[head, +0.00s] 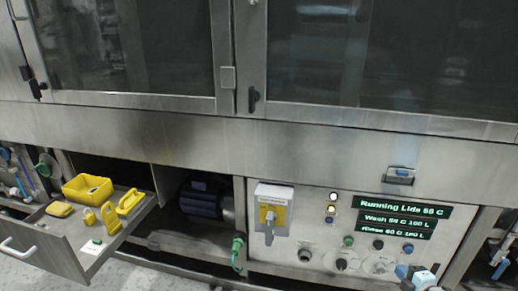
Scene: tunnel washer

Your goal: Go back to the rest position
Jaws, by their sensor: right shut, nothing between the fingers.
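My right gripper (404,271), grey-white with blue parts, shows at the bottom edge, right of centre. It is shut and empty, in front of the lower part of the washer's control panel (330,237). I cannot tell whether it touches the panel. My left gripper is not in view. The green display (402,208) reads "Running Lids 55 C", with wash and rinse lines under it. A grey switch handle (269,228) on a yellow plate is on the panel's left.
An open drawer (48,244) at the lower left juts out, holding a yellow bin (87,188) and several yellow pieces. A dark motor (201,199) sits in the open bay beside it. Two large glass doors (140,45) above are shut. Knobs (341,264) stick out low on the panel.

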